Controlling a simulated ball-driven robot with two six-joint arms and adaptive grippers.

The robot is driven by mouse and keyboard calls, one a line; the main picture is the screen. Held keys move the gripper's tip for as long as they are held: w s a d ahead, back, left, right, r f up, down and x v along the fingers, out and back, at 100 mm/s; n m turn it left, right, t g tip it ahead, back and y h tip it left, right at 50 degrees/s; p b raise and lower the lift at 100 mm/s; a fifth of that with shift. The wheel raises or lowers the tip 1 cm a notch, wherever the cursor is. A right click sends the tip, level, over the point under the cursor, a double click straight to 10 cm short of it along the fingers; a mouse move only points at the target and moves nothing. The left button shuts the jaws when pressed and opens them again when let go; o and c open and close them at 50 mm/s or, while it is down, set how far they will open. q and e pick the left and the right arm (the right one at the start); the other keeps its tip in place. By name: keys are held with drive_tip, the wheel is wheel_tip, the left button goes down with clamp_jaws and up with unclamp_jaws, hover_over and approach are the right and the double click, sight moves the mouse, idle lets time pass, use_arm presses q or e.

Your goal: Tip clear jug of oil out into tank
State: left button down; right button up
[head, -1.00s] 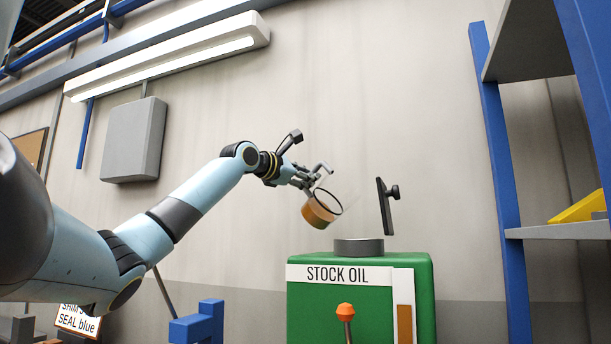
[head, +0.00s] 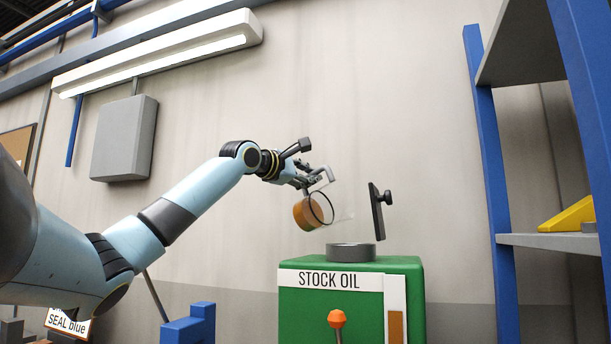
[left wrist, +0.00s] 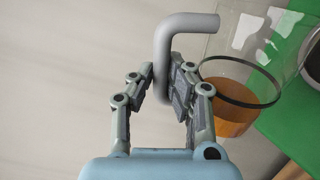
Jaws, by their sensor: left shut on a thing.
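The clear jug (head: 316,209) has a dark band around it and amber oil (head: 304,214) in its lower left part. It is tilted well over, its clear end pointing right, above and slightly left of the tank's round grey filler neck (head: 351,252). No falling stream of oil shows. My left gripper (head: 314,181) is shut on the jug's grey bent handle, which shows in the left wrist view (left wrist: 188,22) between the fingers (left wrist: 163,82). The green tank (head: 300,310) is marked STOCK OIL. Its dark lid (head: 376,212) stands open. My right gripper is out of view.
An orange-topped lever (head: 336,319) stands before the tank, and a sight strip is on its front. A blue and grey shelf (head: 548,242) with a yellow wedge stands at the right. A blue block (head: 190,325) is at the lower left.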

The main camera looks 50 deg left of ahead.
sight(324, 169)
use_arm(q)
drive_tip(key=shift+w+d+f+m+p, duration=0.15)
drive_tip(key=shift+d+m+p, duration=0.25)
drive_tip(key=shift+d+m, duration=1.05)
drive_tip(key=shift+w+d+r+m+p, duration=0.1)
drive_tip(key=shift+d+r+m+p, duration=0.2)
drive_tip(key=shift+d+p, duration=0.2)
drive_tip(key=shift+w+d+r+m+p, duration=0.1)
drive_tip(key=shift+d+r+m+p, duration=0.1)
drive_tip(key=shift+d+m+p, duration=0.2)
drive_tip(key=shift+w+d+r+m+p, duration=0.1)
drive_tip(key=shift+d+r+m+p, duration=0.1)
drive_tip(key=shift+d+m+p, duration=0.3)
drive_tip(key=shift+w+d+r+m+p, duration=0.1)
drive_tip(key=shift+d+r+m+p, duration=0.15)
drive_tip(key=shift+d, duration=0.35)
drive_tip(key=shift+d+f, duration=0.1)
